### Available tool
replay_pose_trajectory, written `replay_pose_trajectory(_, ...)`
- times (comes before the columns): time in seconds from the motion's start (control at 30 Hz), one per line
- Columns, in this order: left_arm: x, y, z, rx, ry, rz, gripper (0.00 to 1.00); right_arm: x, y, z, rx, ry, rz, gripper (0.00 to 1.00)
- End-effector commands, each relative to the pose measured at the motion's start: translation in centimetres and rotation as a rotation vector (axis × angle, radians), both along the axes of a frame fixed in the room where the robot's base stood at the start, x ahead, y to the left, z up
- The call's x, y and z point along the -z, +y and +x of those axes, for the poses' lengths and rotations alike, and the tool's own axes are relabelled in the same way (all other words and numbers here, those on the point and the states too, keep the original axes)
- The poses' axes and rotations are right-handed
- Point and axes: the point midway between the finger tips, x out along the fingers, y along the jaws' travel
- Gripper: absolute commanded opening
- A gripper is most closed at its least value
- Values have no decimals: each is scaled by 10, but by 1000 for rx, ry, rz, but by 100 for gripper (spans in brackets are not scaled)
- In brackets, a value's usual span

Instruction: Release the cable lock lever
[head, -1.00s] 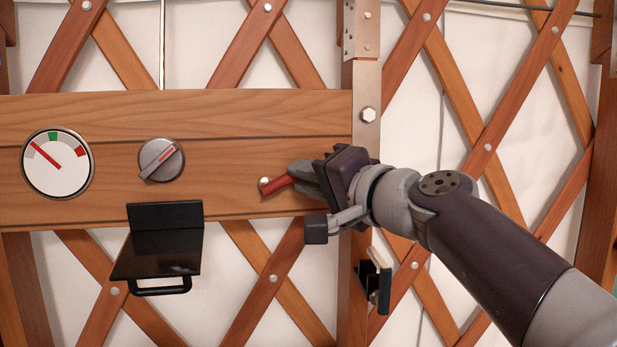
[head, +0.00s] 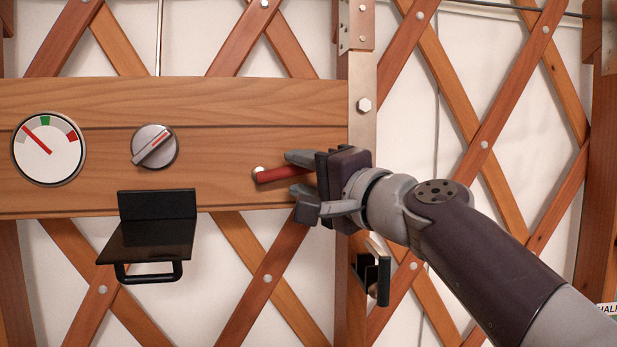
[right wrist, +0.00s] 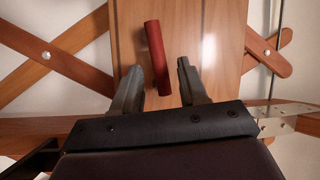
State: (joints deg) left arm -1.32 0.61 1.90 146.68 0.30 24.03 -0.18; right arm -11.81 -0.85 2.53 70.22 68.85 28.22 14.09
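The red lever (head: 284,173) is mounted on the wooden board by a round silver pivot at its left end. It points right and slightly up. My right gripper (head: 292,173) comes from the right, with one finger above the lever and one below. In the right wrist view the red lever (right wrist: 158,57) reaches between the two spread fingers (right wrist: 158,85), with gaps visible on both sides. My left gripper is not in view.
On the board are a round gauge (head: 48,148) and a silver knob (head: 154,147). A black plate with a handle (head: 150,240) hangs at its lower edge. A black and metal fitting (head: 372,275) sits on the post below my right wrist. Wooden lattice stands behind.

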Motion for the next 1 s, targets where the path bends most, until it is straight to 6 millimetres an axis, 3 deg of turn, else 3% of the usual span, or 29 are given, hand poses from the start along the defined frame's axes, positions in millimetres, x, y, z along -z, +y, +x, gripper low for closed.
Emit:
replay_pose_trajectory(0.33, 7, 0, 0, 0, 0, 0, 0, 3, -5, -6, 3, -4, -1, 43)
replay_pose_trajectory(0.7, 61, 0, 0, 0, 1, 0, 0, 19, -60, -76, 6, -2, -3, 43)
replay_pose_trajectory(1.0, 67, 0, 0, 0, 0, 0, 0, 16, -75, -96, 0, 2, -3, 43)
